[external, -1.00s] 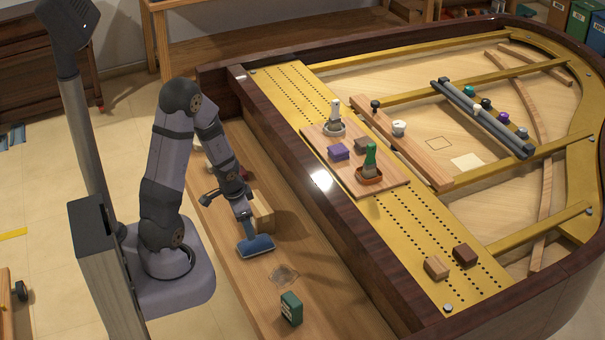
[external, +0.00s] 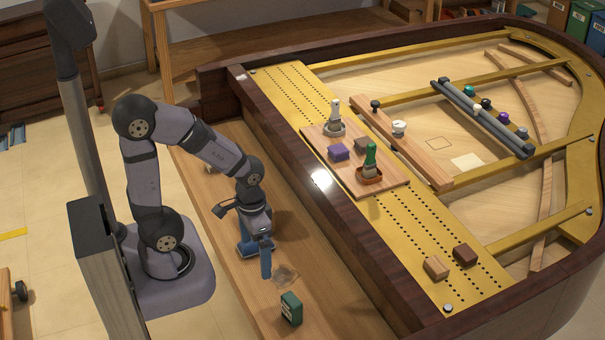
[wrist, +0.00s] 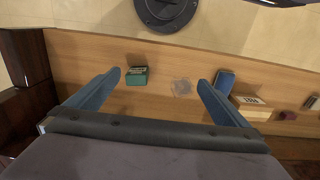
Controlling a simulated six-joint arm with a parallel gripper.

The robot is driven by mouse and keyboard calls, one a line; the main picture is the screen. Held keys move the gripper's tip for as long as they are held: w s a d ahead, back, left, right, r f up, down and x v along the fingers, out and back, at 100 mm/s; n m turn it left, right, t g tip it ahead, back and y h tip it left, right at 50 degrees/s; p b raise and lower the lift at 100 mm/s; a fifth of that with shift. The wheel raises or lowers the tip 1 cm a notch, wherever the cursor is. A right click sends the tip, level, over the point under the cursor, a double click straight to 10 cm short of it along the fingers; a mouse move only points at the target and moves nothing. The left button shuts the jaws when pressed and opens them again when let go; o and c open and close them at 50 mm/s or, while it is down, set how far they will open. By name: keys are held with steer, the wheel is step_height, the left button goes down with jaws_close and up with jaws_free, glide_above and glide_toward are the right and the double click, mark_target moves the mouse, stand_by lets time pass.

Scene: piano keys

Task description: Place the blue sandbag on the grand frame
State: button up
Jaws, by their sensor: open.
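The blue sandbag appears to be the small blue block (wrist: 224,80) on the wooden ledge, just beyond my right finger in the wrist view. In the external view its blue side (external: 247,248) shows partly behind my gripper (external: 257,256). I cannot tell the height of the fingertips above the ledge. The grand frame (external: 415,228) is the gold metal frame to the right, beyond the dark piano rim.
A green box (external: 291,308) and a clear patch (external: 285,275) are near my gripper on the ledge. A wooden block (wrist: 250,105) lies beside the blue block. The raised dark rim (external: 330,200) separates ledge and frame. A board (external: 395,188) with tools and two small blocks occupy the frame.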

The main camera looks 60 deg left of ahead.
mark_target(256, 244)
steer(key=a+f+m+g+y+b, duration=0.1)
steer(key=a+f+m+y+b, duration=0.2)
steer(key=a+f+m, duration=0.1)
steer(key=w+a+f+m+g+y+b, duration=0.1)
steer(key=a+f+m+y+b, duration=0.3)
steer(key=a+f, duration=0.1)
steer(key=w+a+f+m+g+y+b, duration=0.1)
steer(key=a+f+m+y+b, duration=0.2)
steer(key=f, duration=0.3)
steer(key=shift+w+a+f+m+y+b, duration=0.15)
steer(key=shift+a+f+m+b, duration=0.1)
steer(key=shift+a+m, duration=0.2)
steer(key=shift+w+a+f+m+y+b, duration=0.15)
steer(key=shift+a+m+b, duration=0.1)
steer(key=shift+a+m, duration=0.2)
steer(key=w+f+m+t+y, duration=0.1)
steer(key=w, duration=0.1)
steer(key=w+a+f+m+t+y+b, duration=0.1)
steer(key=m, duration=0.1)
steer(key=w+f+m+t+y+b, duration=0.1)
steer(key=w+f+m, duration=0.1)
steer(key=shift+w+a, duration=0.3)
steer(key=shift+p+x, duration=0.4)
steer(key=shift+x, duration=3.2)
steer(key=shift+r, duration=0.1)
steer(key=c, duration=1.3)
steer(key=shift+r, duration=0.25)
steer(key=shift+c, duration=0.2)
